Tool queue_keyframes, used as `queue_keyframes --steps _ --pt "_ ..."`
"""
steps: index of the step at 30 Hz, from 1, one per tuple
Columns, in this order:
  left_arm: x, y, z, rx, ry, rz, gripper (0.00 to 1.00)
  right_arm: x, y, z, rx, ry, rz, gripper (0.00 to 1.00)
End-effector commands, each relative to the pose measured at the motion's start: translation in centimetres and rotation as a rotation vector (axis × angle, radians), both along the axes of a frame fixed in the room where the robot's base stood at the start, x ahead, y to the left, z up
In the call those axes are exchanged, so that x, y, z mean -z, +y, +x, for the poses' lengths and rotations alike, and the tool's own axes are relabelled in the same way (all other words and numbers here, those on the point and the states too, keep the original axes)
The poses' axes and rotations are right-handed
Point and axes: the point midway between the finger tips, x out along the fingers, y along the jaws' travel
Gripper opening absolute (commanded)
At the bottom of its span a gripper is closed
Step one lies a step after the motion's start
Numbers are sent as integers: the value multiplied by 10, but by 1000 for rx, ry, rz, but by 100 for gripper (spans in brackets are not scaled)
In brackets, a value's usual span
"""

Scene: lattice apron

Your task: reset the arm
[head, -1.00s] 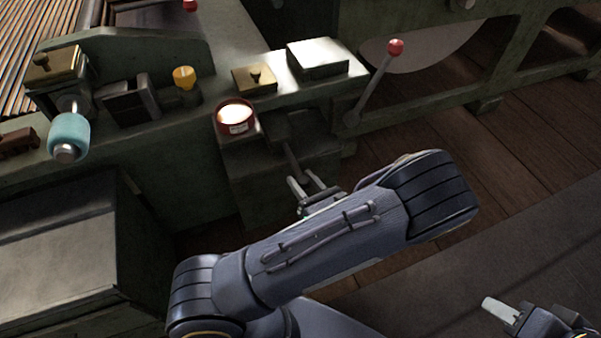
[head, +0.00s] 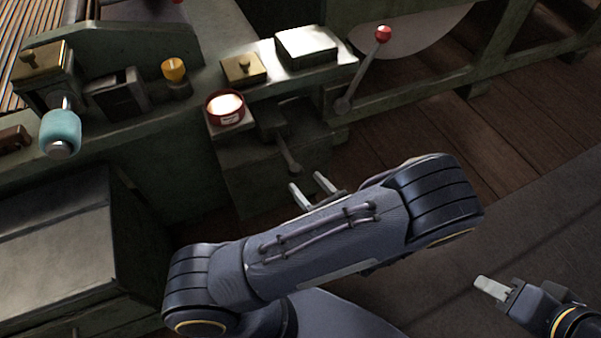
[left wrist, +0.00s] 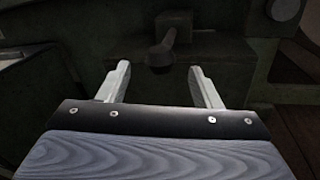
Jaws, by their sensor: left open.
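My left gripper (head: 312,189) is in the middle of the head view, at the far side of my bent left arm, just in front of the green machine. Its two pale fingers are apart with nothing between them, as the left wrist view (left wrist: 160,85) also shows. A dark lever (head: 288,152) on the machine's front block lies just beyond the fingers, and it also shows in the left wrist view (left wrist: 163,47). My right gripper (head: 492,288) is at the lower right, over the dark floor mat. Only one pale finger shows clearly, so its opening is unclear.
The green machine (head: 170,135) carries a red round tin (head: 225,108), a yellow knob (head: 174,70), a brass-coloured box (head: 243,69), a white-topped box (head: 306,44) and a red-knobbed lever (head: 383,36). A teal-handled part (head: 60,131) sticks out at left. Floor at right is clear.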

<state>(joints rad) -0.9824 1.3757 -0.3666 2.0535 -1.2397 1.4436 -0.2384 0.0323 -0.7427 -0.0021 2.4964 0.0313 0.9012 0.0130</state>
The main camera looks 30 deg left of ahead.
Motion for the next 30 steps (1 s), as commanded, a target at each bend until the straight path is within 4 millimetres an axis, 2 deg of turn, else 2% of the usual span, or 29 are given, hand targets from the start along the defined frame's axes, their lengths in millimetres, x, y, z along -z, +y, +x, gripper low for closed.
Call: queue_keyframes --steps 4,10,25,30 --pt "-1 -17 -9 2 0 1 58 -4 0 0 0 0 0 36" --pt "0 -22 -13 -1 1 1 58 -4 0 0 0 0 0 36" --pt "-1 -20 -13 -14 -1 -12 58 -4 0 0 0 0 0 36" --pt "-12 -1 -25 -180 -19 -174 58 -4 0 0 0 0 0 36"
